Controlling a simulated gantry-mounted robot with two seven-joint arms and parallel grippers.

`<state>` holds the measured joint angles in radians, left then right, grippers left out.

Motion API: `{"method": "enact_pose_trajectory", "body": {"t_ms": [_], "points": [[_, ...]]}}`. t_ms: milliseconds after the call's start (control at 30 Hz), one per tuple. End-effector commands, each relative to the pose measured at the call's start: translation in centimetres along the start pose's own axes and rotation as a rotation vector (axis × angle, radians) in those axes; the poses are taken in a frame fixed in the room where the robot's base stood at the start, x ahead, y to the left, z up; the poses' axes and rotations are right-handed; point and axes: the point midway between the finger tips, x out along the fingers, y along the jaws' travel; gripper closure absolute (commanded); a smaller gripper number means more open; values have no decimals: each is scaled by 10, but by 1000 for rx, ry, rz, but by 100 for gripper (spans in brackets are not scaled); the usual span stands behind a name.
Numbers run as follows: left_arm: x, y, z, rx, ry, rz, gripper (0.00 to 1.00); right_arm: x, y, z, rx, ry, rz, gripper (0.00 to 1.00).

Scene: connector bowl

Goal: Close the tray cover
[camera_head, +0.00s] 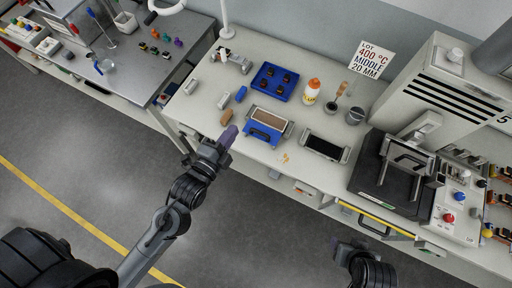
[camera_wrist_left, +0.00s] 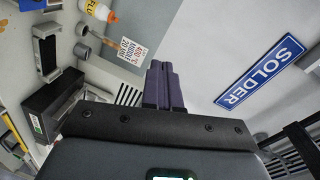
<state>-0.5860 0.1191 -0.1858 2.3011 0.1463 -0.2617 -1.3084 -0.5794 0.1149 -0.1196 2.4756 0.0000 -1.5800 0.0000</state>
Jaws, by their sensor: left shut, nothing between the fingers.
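A tray (camera_head: 269,117) with a brown inside and pale rim sits near the front edge of the white bench. A blue panel with a dark handle, seemingly its cover (camera_head: 262,132), lies at the tray's front side, leaving the brown inside exposed. My left gripper (camera_head: 230,134) is just left of the tray, apart from the cover, near the bench's front edge. Its purple fingers also show in the left wrist view (camera_wrist_left: 163,84), pressed together and empty. My right gripper (camera_head: 350,248) is low in the head view, off the bench front; its fingers are not clear.
A tan block (camera_head: 226,117) and blue blocks lie left of the tray. A blue tray of dark parts (camera_head: 275,82) and a bottle (camera_head: 312,91) stand behind. A black holder (camera_head: 323,146) and a black press machine (camera_head: 396,175) are on the right. Small yellow bits lie in front.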

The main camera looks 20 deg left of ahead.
Motion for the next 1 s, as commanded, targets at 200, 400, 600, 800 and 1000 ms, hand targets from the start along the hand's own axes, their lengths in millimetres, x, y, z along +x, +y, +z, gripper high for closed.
{"method": "enact_pose_trajectory", "body": {"t_ms": [200,400,600,800,1000], "points": [[9,81,21,210,17,-227,100,96,-3,30,1,1,-1,38],[11,149,36,294,9,-342,100,164,-5,52,-1,3,0,38],[17,227,53,292,10,-347,100,228,-6,72,-6,3,4,38],[22,279,63,287,16,-331,100,273,-7,87,-10,1,7,38],[25,299,69,285,17,-329,100,293,-7,93,-9,1,7,38]]}}
